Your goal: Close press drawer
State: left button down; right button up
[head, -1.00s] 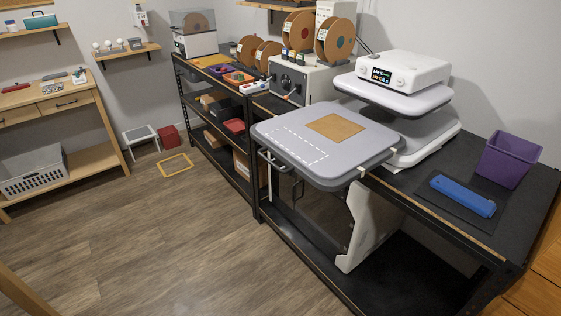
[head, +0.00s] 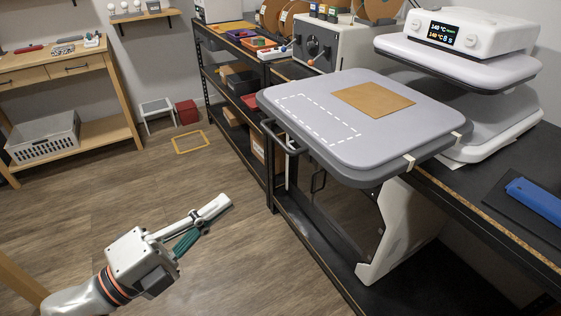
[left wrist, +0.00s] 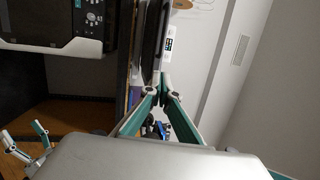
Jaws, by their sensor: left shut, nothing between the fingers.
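The press drawer (head: 350,145), a grey rounded plate, is pulled out toward the aisle, clear of the heated upper plate (head: 460,62). A tan square (head: 373,99) and a dashed white outline lie on it. A dark handle (head: 281,140) is on its front left edge. The white press head (head: 470,30) shows a lit display. My left gripper (head: 220,207) is shut and empty, low over the floor, left of and apart from the drawer. It also shows in the left wrist view (left wrist: 162,88). My right gripper (left wrist: 25,140) appears at that view's lower left, fingers apart.
The black bench (head: 480,205) carries the press, with a blue object (head: 535,200) at its right. A white bracket (head: 395,235) stands below the drawer. A yellow frame (head: 190,142) lies on the floor. Open wood floor lies before the bench.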

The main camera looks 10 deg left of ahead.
pick_arm(q)
jog(key=p+x, duration=0.1)
jog(key=x, duration=1.2)
jog(key=shift+w+d+p, duration=0.2)
jog(key=shift+w+p, duration=0.05)
jog(key=shift+p, duration=0.05)
jog(key=shift+r, duration=0.15)
